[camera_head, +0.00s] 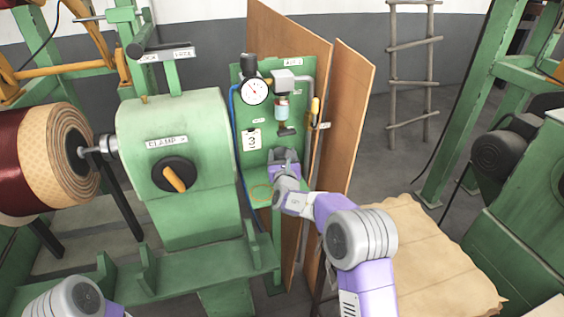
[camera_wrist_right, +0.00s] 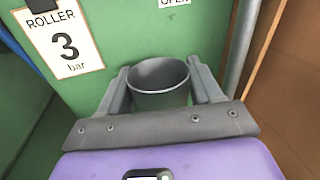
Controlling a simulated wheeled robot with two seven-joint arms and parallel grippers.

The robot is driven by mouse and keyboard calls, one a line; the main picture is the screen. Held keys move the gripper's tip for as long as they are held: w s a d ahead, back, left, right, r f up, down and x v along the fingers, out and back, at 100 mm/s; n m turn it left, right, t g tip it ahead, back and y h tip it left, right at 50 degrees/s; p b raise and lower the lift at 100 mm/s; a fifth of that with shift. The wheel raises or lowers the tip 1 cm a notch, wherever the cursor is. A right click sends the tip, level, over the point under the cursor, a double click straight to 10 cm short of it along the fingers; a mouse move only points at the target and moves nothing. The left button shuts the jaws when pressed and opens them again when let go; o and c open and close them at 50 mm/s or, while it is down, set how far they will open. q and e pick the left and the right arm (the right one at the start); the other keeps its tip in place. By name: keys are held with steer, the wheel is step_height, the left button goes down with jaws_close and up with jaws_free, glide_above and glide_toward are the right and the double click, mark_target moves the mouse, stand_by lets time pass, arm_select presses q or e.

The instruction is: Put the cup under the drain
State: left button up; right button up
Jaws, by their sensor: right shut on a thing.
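A dark grey cup (camera_wrist_right: 160,88) sits upright between the two fingers of my right gripper (camera_head: 284,156), which is shut on it. The cup's opening faces up and looks empty in the right wrist view. In the head view my gripper mostly hides the cup. The drain (camera_head: 287,131) is a dark fitting below the filter bowl (camera_head: 282,108) on the green panel (camera_head: 297,73). The gripper is just below the drain in the head view; the exact gap cannot be told. My left gripper is out of view; only part of the left arm shows.
A small green shelf (camera_head: 264,201) with an orange ring mark is below the gripper. A pressure gauge (camera_head: 255,91) and a "ROLLER 3 bar" label (camera_wrist_right: 63,43) are on the panel. Brown boards (camera_head: 345,110) stand close on the right. The green clamp machine (camera_head: 180,130) is on the left.

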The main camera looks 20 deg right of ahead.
steer(key=shift+w+f+b, duration=0.2)
steer(key=shift+f+b, duration=0.1)
steer(key=shift+f, duration=0.8)
steer(key=shift+r, duration=0.15)
steer(key=o, duration=1)
steer(key=shift+o, duration=0.2)
